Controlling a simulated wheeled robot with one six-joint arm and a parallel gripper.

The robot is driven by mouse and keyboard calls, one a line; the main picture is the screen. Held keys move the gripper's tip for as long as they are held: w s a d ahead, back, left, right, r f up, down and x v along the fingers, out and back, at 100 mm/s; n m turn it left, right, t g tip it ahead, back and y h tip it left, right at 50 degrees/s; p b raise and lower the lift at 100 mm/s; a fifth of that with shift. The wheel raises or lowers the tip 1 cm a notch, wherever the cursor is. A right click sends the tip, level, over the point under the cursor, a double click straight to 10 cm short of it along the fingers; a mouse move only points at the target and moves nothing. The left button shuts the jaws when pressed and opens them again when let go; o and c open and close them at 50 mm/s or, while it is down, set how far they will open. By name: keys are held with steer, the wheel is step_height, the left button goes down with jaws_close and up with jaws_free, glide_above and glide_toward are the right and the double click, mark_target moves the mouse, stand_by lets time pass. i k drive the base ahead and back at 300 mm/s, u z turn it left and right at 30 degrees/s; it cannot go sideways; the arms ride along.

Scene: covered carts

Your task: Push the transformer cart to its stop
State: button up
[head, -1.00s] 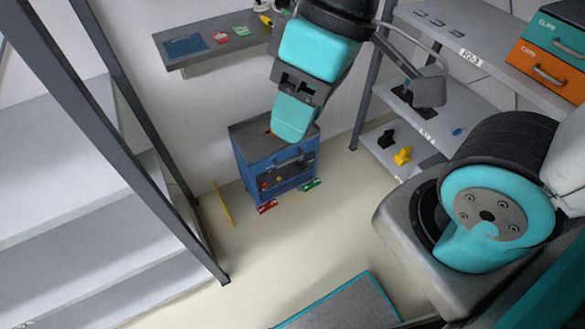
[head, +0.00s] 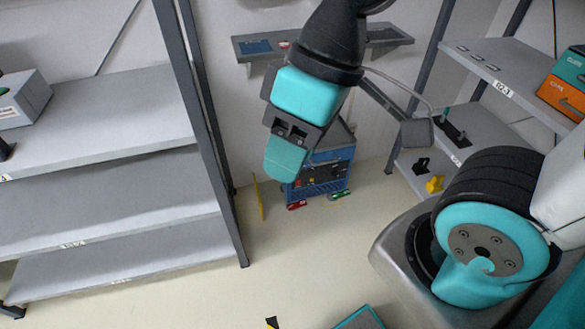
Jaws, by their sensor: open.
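A blue cart (head: 331,182) with a dark front panel stands on the floor by the back wall, right of the middle of the picture. It is the only cart I see, and I cannot read a label that names it as the transformer cart. My gripper (head: 286,158) hangs in front of it in the picture and hides its upper left part. The gripper seems well nearer to me than the cart, with nothing seen between its fingers. No stop is clearly made out.
A red piece (head: 297,205) and a green piece (head: 340,195) lie at the cart's foot. A yellow strip (head: 258,197) is left of it. Grey shelving (head: 110,205) fills the left, and another rack (head: 480,130) stands right.

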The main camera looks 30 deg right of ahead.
mark_target(335, 151)
steer(key=u, duration=0.35)
steer(key=i, duration=0.65)
steer(key=z, duration=1.45)
